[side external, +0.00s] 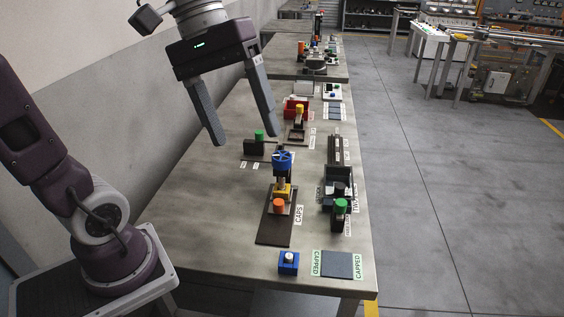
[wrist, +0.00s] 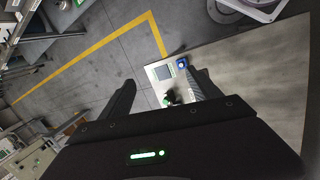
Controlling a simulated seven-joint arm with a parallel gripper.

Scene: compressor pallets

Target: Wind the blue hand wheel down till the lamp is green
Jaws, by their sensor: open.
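The blue hand wheel (side external: 282,157) tops a small press stand in the middle of the near bench in the side view. Under it are a yellow block (side external: 282,191) and an orange cylinder (side external: 279,205), on a dark base plate marked CAPS (side external: 275,230). My gripper (side external: 246,140) is open and empty, its fingers pointing down, up and to the left of the wheel in the picture and apart from it. In the wrist view the open fingers (wrist: 160,88) spread over the bench edge, and the wheel is not seen there. I cannot make out a lit lamp.
A blue box with a white top (side external: 289,262) and a dark pad marked CAPPED (side external: 338,264) lie at the near end. A dark bin (side external: 338,185) and a green-topped cylinder (side external: 341,207) stand right of the press. The bench's near left is clear.

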